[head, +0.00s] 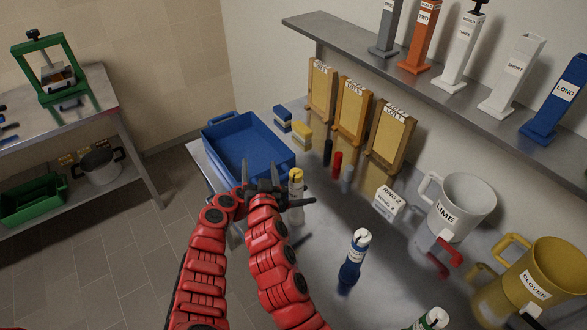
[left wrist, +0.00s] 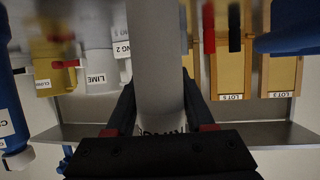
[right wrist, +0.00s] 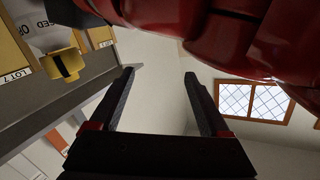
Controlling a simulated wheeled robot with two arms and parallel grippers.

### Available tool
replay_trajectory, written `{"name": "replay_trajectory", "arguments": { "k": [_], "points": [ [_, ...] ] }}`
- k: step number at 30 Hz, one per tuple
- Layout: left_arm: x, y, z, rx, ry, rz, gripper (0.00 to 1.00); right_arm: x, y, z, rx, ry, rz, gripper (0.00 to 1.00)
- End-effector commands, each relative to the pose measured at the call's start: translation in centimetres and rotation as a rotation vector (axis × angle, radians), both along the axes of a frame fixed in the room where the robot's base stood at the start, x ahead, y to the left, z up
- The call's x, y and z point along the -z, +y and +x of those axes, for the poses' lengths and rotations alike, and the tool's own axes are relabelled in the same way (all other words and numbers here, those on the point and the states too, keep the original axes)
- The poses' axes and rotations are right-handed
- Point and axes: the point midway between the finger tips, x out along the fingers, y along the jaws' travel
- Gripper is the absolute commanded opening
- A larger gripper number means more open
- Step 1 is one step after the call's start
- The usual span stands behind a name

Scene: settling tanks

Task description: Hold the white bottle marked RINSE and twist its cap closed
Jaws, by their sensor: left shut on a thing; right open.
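The white bottle (head: 297,188) with a yellow cap (head: 296,174) stands upright at the near edge of the metal counter, beside the blue tray. My left gripper (head: 296,201) is shut around its body. In the left wrist view the white bottle (left wrist: 157,70) fills the gap between the fingers, its label lettering mostly hidden at the bottom. My right gripper (head: 262,172) is open and points up, just left of the cap and apart from it. In the right wrist view the right gripper (right wrist: 160,75) has nothing between its fingers. How tightly the cap sits cannot be told.
A blue tray (head: 208,138) lies behind my grippers. A blue bottle (head: 352,262) stands to the right, with the LIME jug (head: 465,205) and CLOVER jug (head: 548,275) beyond. Yellow lot boards (head: 352,112) line the wall under a shelf (head: 330,30). The counter between the bottles is mostly clear.

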Motion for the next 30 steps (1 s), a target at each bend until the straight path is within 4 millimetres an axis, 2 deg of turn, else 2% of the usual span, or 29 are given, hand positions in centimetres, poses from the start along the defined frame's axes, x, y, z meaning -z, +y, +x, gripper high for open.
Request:
{"name": "replay_trajectory", "arguments": {
  "k": [3,6,8,9,12,15,18,20,25,30],
  "points": [
    [0.0,0.0,0.0,0.0,0.0,0.001,0.0,-1.1,2.2,-1.9,-0.138,-0.072,-0.044,0.8],
    [0.0,0.0,0.0,0.0,0.0,0.001,0.0,-2.9,2.4,-3.4,-0.201,-0.165,-0.071,0.8],
    [0.0,0.0,0.0,0.0,0.0,0.001,0.0,-2.1,0.7,-3.9,-0.198,-0.181,-0.102,0.8],
    [0.0,0.0,0.0,0.0,0.0,0.001,0.0,-0.7,-1.1,-4.2,-0.182,-0.169,-0.128,0.8],
    [0.0,0.0,0.0,0.0,0.0,0.001,0.0,1.9,-5.3,-5.0,-0.14,-0.151,-0.182,0.8],
    [0.0,0.0,0.0,0.0,0.0,0.0,0.0,3.6,-8.4,-5.8,-0.102,-0.138,-0.219,0.8],
    [0.0,0.0,0.0,0.0,0.0,0.0,0.0,4.5,-10.4,-6.4,-0.076,-0.133,-0.245,0.8],
    [0.0,0.0,0.0,0.0,0.0,0.0,0.0,4.8,-11.1,-6.6,-0.066,-0.129,-0.256,0.8],
    [0.0,0.0,0.0,0.0,0.0,0.0,0.0,4.9,-11.4,-5.7,-0.057,-0.132,-0.264,0.8],
    [0.0,0.0,0.0,0.0,0.0,0.0,0.0,4.9,-10.7,-2.7,-0.059,-0.131,-0.265,0.8]
  ]
}}
